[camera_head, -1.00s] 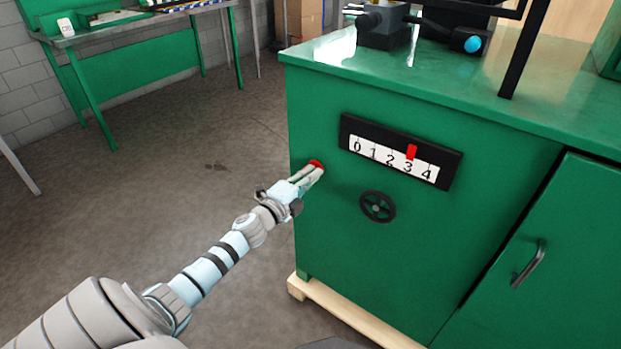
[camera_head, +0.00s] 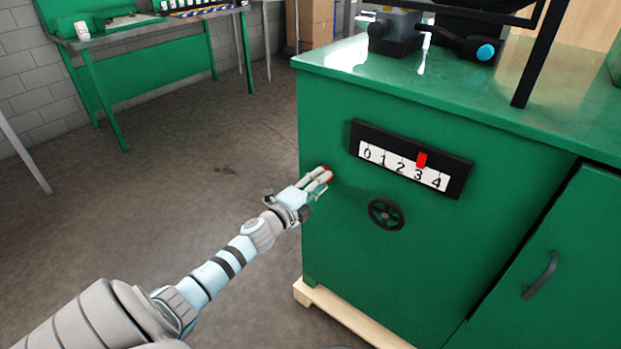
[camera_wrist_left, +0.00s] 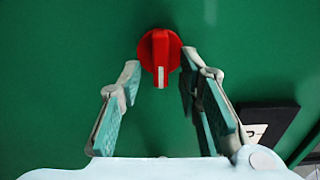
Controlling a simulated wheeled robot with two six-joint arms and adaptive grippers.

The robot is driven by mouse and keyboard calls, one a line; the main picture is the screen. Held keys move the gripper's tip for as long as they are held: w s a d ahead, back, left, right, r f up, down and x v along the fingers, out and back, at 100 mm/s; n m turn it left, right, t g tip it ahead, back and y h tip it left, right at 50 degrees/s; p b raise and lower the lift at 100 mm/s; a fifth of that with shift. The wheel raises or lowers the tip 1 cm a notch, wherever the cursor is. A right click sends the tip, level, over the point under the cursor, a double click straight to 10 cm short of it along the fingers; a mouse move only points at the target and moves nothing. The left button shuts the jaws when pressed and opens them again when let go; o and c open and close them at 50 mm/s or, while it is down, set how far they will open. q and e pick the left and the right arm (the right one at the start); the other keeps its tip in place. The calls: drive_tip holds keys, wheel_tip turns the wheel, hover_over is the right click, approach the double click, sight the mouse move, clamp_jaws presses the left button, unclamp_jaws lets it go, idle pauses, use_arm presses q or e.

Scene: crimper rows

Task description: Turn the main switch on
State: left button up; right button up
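The main switch (camera_wrist_left: 160,56) is a red rotary knob on the green cabinet front. In the left wrist view its raised grip stands upright, with a white mark at the lower end. In the head view the switch (camera_head: 327,173) shows only as a bit of red behind my left fingertips. My left gripper (camera_head: 321,179) is at the cabinet's left front. In the left wrist view the left gripper (camera_wrist_left: 158,82) is open, with one finger on each side of the knob and green gaps between. My right gripper is not in view.
The green cabinet (camera_head: 340,240) has a 0 to 4 scale (camera_head: 410,160) with a red pointer near 3. A black handwheel (camera_head: 386,214) is below it, and a door handle (camera_head: 540,275) is at right. A green workbench (camera_head: 150,75) stands far left. Floor between is clear.

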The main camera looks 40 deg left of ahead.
use_arm(q)
drive_tip(key=s+r+n+p, duration=0.2)
drive_tip(key=s+n+p, duration=0.9)
drive_tip(key=s+n, duration=0.55)
drive_tip(key=s+d+f+n+g+p, duration=0.1)
drive_tip(key=s+f+g+p, duration=0.3)
drive_tip(key=s+f, duration=0.4)
drive_tip(key=s+d+f+n+g+y+p, duration=0.1)
drive_tip(key=s+d+f+g+p, duration=0.2)
drive_tip(key=f, duration=1)
drive_tip(key=s+g+p, duration=0.1)
drive_tip(key=s+g, duration=0.2)
drive_tip(key=s, duration=0.2)
drive_tip(key=shift+s+f+g+y, duration=0.2)
drive_tip(key=shift+f+g+y, duration=0.1)
